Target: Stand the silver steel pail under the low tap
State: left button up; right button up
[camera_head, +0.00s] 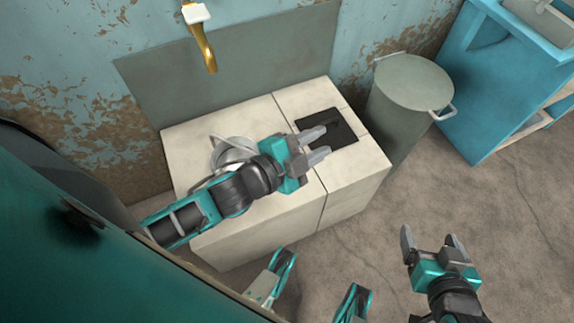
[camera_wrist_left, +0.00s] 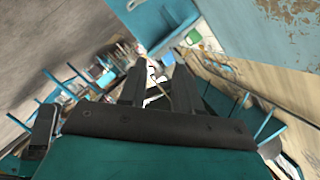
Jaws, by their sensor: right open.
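The silver steel pail (camera_head: 235,153) stands on the left part of the pale stone block (camera_head: 185,145). My left forearm hides much of it. A brass tap (camera_head: 205,48) with a white top sticks out of the wall above the block's back; it is the only tap in view. My left gripper (camera_head: 322,143) is open and empty, to the right of the pail and apart from it, above the block near its dark recess. Its two parted fingers also show in the left wrist view (camera_wrist_left: 158,90). My right gripper (camera_head: 430,237) is open and empty over the floor.
A dark square recess (camera_head: 345,133) is set into the block's right part. A grey lidded bin (camera_head: 405,105) stands right of the block. A blue bench (camera_head: 505,85) is at the far right. A teal surface (camera_head: 60,240) fills the lower left. The floor (camera_head: 500,220) is clear.

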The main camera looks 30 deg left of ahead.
pick_arm(q)
jog(key=s+a+f+n+g+y, duration=0.3)
jog(key=s+f+n, duration=0.2)
jog(key=n, duration=0.7)
jog(key=shift+s+f+g, duration=0.3)
jog(key=shift+s+f, duration=0.1)
jog(key=shift+f, duration=0.25)
